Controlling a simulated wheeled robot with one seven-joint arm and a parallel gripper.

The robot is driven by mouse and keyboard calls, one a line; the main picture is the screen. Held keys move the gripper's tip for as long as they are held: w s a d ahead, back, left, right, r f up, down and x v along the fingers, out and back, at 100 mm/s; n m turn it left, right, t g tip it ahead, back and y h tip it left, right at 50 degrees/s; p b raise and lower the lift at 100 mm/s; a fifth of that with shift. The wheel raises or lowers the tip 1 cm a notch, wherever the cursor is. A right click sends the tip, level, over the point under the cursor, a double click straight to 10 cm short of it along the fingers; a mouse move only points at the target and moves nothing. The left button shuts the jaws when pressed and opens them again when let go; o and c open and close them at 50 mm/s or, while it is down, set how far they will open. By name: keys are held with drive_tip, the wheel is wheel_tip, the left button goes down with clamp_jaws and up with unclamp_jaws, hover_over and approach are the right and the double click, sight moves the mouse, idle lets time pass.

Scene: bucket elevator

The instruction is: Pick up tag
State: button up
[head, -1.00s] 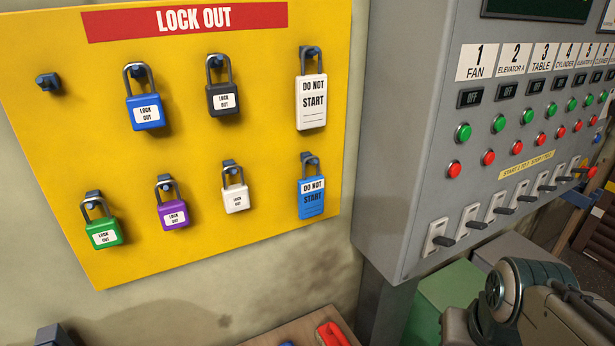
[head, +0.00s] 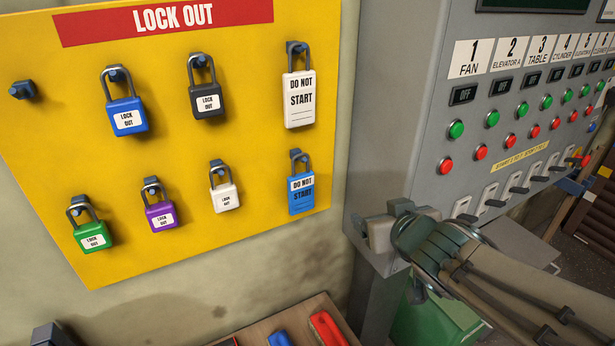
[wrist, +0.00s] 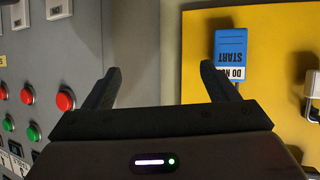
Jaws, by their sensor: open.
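A white DO NOT START tag (head: 299,98) hangs from a peg at the upper right of the yellow lock-out board. A blue DO NOT START tag (head: 301,190) hangs below it. The blue tag also shows upside down in the wrist view (wrist: 230,55), behind the right-hand finger, which overlaps its lower edge. My gripper (wrist: 158,88) is open and empty, its two dark fingers spread. In the head view my gripper (head: 376,233) is in front of the grey cabinet's lower left corner, right of and below the blue tag. The white tag does not show in the wrist view.
The yellow board (head: 235,235) holds several padlocks, including a purple one (head: 161,215). The grey control cabinet (head: 400,120), with buttons and switches, stands close on the right. A brown surface (head: 255,335) with red and blue items lies below.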

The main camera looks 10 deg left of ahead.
drive_tip(key=s+a+r+n+y+p, duration=0.1)
drive_tip(key=s+a+r+n+y, duration=0.15)
drive_tip(key=a+y, duration=0.4)
drive_tip(key=h+p, duration=0.2)
approach(303, 190)
drive_tip(key=w+a+f, duration=0.1)
drive_tip(key=w, duration=0.2)
drive_tip(key=shift+n+g, duration=0.25)
drive_tip(key=shift+g, duration=0.05)
drive_tip(key=shift+a+p+x, duration=0.25)
drive_tip(key=shift+p+x, duration=0.05)
drive_tip(key=shift+x, duration=2.85)
drive_tip(key=shift+s+r, duration=0.1)
drive_tip(key=shift+s, duration=0.1)
drive_tip(key=c, duration=1.2)
drive_tip(key=shift+o, duration=0.2)
